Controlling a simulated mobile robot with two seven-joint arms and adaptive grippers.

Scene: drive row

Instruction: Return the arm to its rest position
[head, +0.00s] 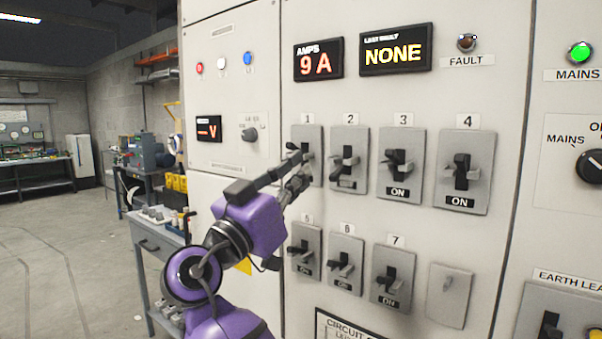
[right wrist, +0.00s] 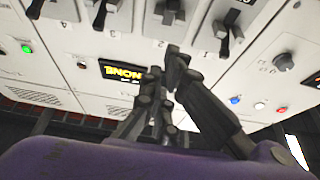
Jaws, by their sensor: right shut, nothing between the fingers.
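My right arm is purple and rises from the bottom of the head view. Its right gripper (head: 302,166) is shut and empty, with its fingertips in front of switch 1 (head: 316,145) and partly hiding it. Whether they touch the switch I cannot tell. The right wrist view shows the dark fingers (right wrist: 166,68) against the panel, which appears upside down there. My left gripper is out of view.
The grey panel (head: 380,97) carries switch 2 (head: 349,146), switch 3 (head: 401,165), switch 4 (head: 463,173) and a lower row. Displays read 9 A (head: 318,60) and NONE (head: 395,51). A workbench (head: 158,236) stands left. Floor (head: 60,250) at far left is clear.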

